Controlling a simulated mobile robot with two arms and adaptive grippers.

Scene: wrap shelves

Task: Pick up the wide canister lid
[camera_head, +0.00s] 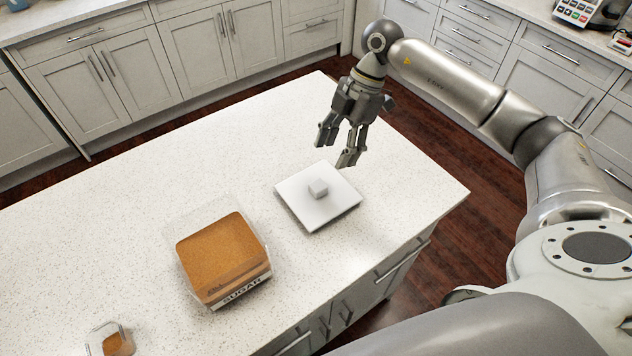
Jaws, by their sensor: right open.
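The wide canister lid (299,203) is a flat white square with a small cube-shaped knob (318,187) on top. It lies on the white speckled island counter, to the right of the open sugar canister. My right gripper (337,150) is open and empty, above and just behind the lid, with its fingers pointing down. It does not appear to touch the lid. The clear canister (267,272) labelled SUGAR holds brown contents and has no lid on it. My left gripper is not in view.
A small clear container (96,343) with brown contents stands at the front left of the island counter (120,235). The counter's right edge runs close to the lid. Grey cabinets (160,62) line the back. The counter's left and back parts are clear.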

